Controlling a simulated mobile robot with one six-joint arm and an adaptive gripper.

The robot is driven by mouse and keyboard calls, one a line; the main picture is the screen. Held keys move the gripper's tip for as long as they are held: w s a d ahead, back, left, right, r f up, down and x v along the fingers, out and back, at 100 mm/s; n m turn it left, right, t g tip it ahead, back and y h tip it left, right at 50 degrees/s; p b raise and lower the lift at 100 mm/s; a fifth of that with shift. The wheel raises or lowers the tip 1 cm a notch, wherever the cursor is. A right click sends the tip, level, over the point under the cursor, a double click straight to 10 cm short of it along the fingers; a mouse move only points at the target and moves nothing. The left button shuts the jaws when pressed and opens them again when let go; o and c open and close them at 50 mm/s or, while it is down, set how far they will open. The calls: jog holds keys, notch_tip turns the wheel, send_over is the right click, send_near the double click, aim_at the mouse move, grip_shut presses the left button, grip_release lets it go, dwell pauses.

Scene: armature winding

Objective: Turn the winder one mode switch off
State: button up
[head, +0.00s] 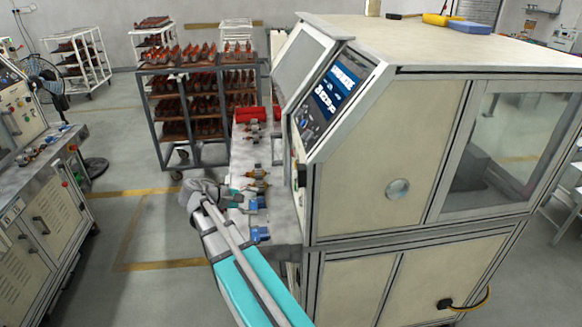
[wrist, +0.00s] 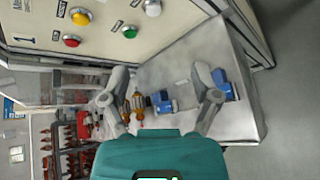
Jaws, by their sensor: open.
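The winder (head: 380,150) is the large cream machine at the right of the head view. Its control panel (wrist: 60,20) fills the top left of the wrist view, turned sideways and marked with a blue 1. It carries a yellow button (wrist: 80,16), a red button (wrist: 71,40), a green button (wrist: 129,32) and a white round control (wrist: 152,8). I cannot make out the mode switch or its position; the panel is cut off at the top. My gripper (wrist: 160,76) is open and empty, apart from the panel. In the head view my gripper (head: 203,188) is left of the winder.
A metal worktop (wrist: 185,60) juts out below the panel, bearing blue fixtures (wrist: 222,85) and a copper-wound armature (wrist: 137,103). Racks of armatures (head: 195,95) stand behind. Another machine (head: 35,190) stands at the left, with open floor between.

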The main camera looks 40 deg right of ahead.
notch_tip(320, 180, up, 6)
jog(key=w+d+h+p, duration=0.1)
jog(key=d+h+p, duration=0.1)
jog(key=shift+r+n+g, duration=0.2)
jog(key=shift+n+g, duration=0.1)
jog(key=shift+g, duration=0.1)
jog(key=shift+d, duration=0.2)
jog(key=b+x, duration=0.4)
jog(key=x, duration=0.9)
jog(key=shift+d, duration=0.3)
grip_shut()
jog(key=shift+s+a, duration=0.1)
jog(key=shift+a, duration=0.05)
